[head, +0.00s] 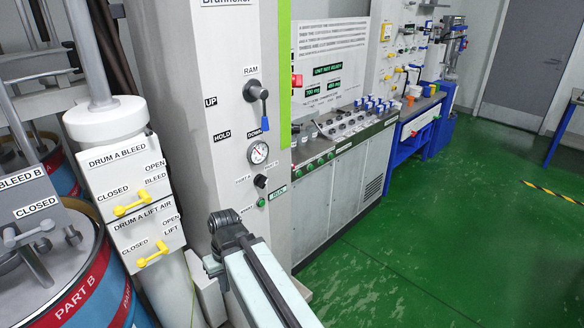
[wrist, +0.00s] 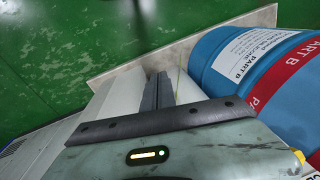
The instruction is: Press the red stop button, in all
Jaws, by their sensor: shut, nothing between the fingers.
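A small red button-like part (head: 297,80) shows at the left edge of the white notice panel in the head view; its lettering is too small to read. On the grey column (head: 222,115) a black knob (head: 261,181) sits above a green button (head: 262,202), with no red button visible beside them. In the wrist view my gripper (wrist: 159,88) is shut and empty, pointing past a drum towards the floor.
Yellow-handled valve boxes (head: 128,185) and a blue PART B drum (head: 95,290) stand at the left. The drum (wrist: 258,75) is close on the right in the wrist view. A grey control console (head: 345,165) runs behind the column. Green floor (head: 430,230) is clear at right.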

